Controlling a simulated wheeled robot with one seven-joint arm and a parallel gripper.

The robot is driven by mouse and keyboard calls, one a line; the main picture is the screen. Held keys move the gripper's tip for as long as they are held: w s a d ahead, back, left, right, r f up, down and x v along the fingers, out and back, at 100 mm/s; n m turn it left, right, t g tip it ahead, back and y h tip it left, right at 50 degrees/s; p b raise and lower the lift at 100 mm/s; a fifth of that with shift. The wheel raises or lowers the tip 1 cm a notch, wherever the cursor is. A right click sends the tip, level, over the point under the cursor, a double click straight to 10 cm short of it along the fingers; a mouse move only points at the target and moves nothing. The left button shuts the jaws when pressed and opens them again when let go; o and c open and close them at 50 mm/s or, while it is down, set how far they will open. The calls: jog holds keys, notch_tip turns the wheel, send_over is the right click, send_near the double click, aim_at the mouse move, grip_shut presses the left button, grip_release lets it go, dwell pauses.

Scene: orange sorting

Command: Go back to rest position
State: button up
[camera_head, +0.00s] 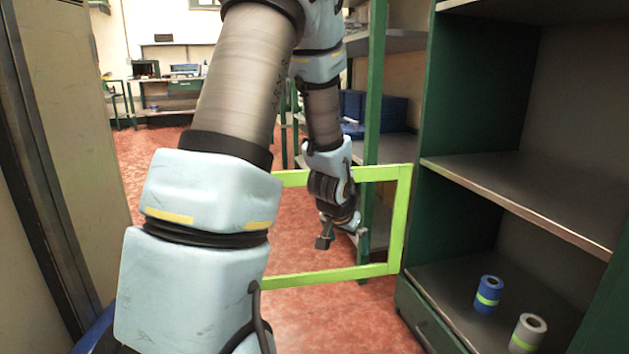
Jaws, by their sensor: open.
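My arm rises large across the left and middle of the head view and bends down again at the center. My gripper (343,236) hangs at its end, small and dark, with its fingers apart and nothing visible between them. It appears in front of the red floor and inside the outline of a bright green frame (397,222). My arm hides the left part of that frame. No oranges show in this view.
A dark green shelf unit (515,185) stands close on the right. A blue roll (488,294) and a grey roll (528,333) stand on its lower shelf. A beige cabinet (75,130) closes the left side. Red floor (150,165) runs back to benches.

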jog(key=s+a+r+n+g+y+p, duration=0.1)
jog(key=s+a+r+n+g, duration=0.2)
jog(key=s+a, duration=0.45)
jog(key=s+a+r+n+g+y+p, duration=0.1)
jog(key=s+a+r+n, duration=0.2)
jog(key=s+a+r, duration=0.4)
notch_tip(320, 180, up, 36)
jog(key=p, duration=3.8)
jog(key=shift+s, duration=0.2)
